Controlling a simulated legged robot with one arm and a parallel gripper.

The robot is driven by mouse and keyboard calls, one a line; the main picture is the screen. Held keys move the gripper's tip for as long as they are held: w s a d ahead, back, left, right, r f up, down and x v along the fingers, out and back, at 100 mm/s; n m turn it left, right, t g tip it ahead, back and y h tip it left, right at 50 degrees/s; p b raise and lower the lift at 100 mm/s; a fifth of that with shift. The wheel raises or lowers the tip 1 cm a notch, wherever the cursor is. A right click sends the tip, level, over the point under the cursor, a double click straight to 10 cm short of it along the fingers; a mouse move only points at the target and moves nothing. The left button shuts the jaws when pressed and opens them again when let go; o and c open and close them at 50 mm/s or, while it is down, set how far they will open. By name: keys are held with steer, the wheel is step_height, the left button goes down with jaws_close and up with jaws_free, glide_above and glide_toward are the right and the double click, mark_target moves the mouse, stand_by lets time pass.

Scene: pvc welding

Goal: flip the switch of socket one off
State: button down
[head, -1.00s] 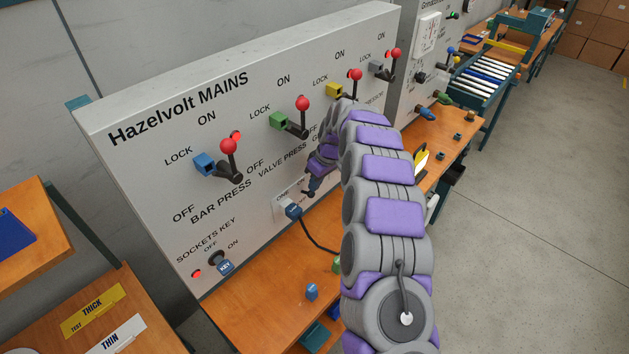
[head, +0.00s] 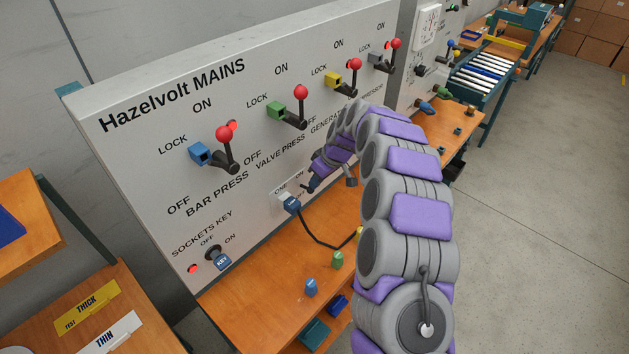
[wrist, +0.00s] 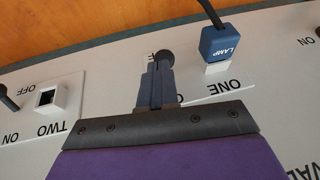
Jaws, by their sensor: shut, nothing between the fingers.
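The blue LAMP plug (head: 291,204) sits in socket one on the grey Hazelvolt panel (head: 140,160); the plug also shows in the wrist view (wrist: 221,42), beside the upside-down label ONE. The dark round knob of the socket one switch (wrist: 163,57) shows right at the fingertips. My gripper (wrist: 158,70) is shut and empty, its tips in front of the knob; whether they touch it I cannot tell. The gripper hides most of the switch and part of its OFF lettering. In the head view my gripper (head: 313,185) is at the panel, just right of the plug.
Socket two (wrist: 46,97) is empty, with its black switch (wrist: 8,98) beside it. Red-knobbed levers (head: 228,140) line the panel above. The blue sockets key (head: 221,262) is at lower left. A black cable (head: 318,241) and small blue (head: 311,287) and green (head: 337,260) pieces are on the wooden bench.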

steer(key=f+b, duration=0.1)
steer(key=s+d+f+b, duration=0.1)
steer(key=f, duration=0.1)
steer(key=shift+d, duration=0.2)
steer(key=shift+r, duration=0.8)
